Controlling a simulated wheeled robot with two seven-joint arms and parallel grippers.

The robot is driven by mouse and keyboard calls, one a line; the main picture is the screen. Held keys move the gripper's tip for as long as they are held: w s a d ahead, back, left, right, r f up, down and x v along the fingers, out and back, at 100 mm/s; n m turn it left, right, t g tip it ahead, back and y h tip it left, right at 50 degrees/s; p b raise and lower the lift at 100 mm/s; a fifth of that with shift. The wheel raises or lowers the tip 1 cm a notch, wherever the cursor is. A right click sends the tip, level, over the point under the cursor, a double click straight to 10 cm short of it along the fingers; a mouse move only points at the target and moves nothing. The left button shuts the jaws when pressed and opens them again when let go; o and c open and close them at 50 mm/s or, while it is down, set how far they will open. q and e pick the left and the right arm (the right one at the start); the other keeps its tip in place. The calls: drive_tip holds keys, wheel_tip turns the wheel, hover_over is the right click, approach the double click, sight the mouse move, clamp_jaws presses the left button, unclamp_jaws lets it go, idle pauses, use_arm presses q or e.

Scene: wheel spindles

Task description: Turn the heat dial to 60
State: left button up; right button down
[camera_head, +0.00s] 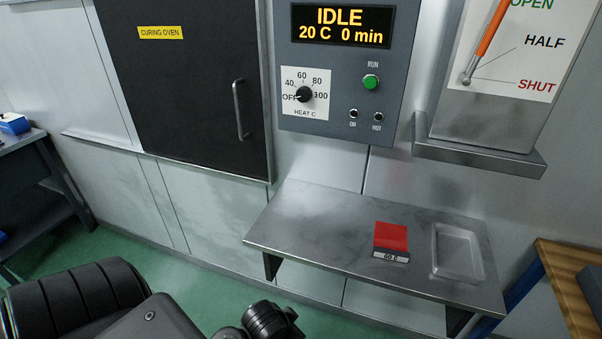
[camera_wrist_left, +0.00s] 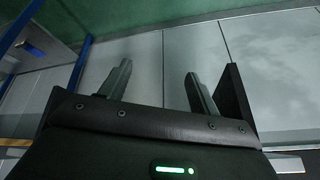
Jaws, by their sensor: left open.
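The heat dial (camera_head: 304,94) is a round black knob on a white scale plate (camera_head: 318,108) marked OFF, 40, 60, 80, 100 and HEAT C. Its white pointer mark appears to face left, towards OFF. The display (camera_head: 341,26) above reads IDLE, 20 C, 0 min. My left gripper (camera_wrist_left: 157,80) is open and empty in the left wrist view, its two fingers apart, with pale wall panels behind them. It is well away from the dial, which that view does not show. Part of my dark arm shows at the bottom left of the head view. My right gripper is not in view.
A green RUN button (camera_head: 371,82) and two small indicators sit right of the dial. The curing oven door (camera_head: 185,85) with its handle is at left. A lever box (camera_head: 478,150) juts out at right.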

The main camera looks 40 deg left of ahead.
use_arm(q)
drive_tip(key=w+a+r+t, duration=0.2)
drive_tip(key=w+r, duration=0.2)
drive_tip(key=r, duration=0.5)
drive_tip(key=n+t+y, duration=0.5)
drive_tip(key=t, duration=0.5)
approach(302, 96)
drive_tip(key=p+x, duration=0.2)
drive_tip(key=x, duration=0.5)
drive_tip(key=shift+w+d+r, duration=0.1)
drive_tip(key=shift+r, duration=0.1)
drive_tip(key=shift+w+a+f, duration=0.1)
drive_tip(key=shift+w+a, duration=0.15)
drive_tip(key=shift+w, duration=0.45)
drive_tip(key=c, duration=1)
